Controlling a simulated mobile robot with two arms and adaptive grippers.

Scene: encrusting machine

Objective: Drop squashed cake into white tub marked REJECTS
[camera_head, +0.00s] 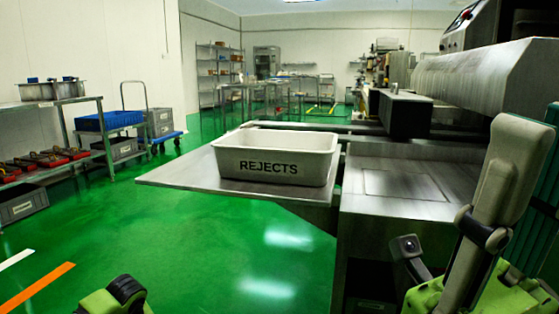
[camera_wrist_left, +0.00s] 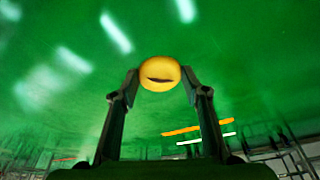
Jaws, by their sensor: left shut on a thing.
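The squashed cake (camera_wrist_left: 160,70) is a round yellow-orange piece with a dark slit across it, seen in the left wrist view. My left gripper (camera_wrist_left: 160,80) is shut on it, with one finger at each side. Green floor lies behind the cake. In the head view the white tub marked REJECTS (camera_head: 277,168) stands upright on a metal shelf, open at the top. The part of its inside that shows looks empty. The left gripper and the cake are outside the head view. My right arm shows at the right, but its gripper does not.
The metal shelf (camera_head: 185,172) has free room left of the tub. A steel machine (camera_head: 395,186) stands to the right of it. Blue crates (camera_head: 108,121) and a rack stand at the far left. The green floor (camera_head: 190,235) in front is clear.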

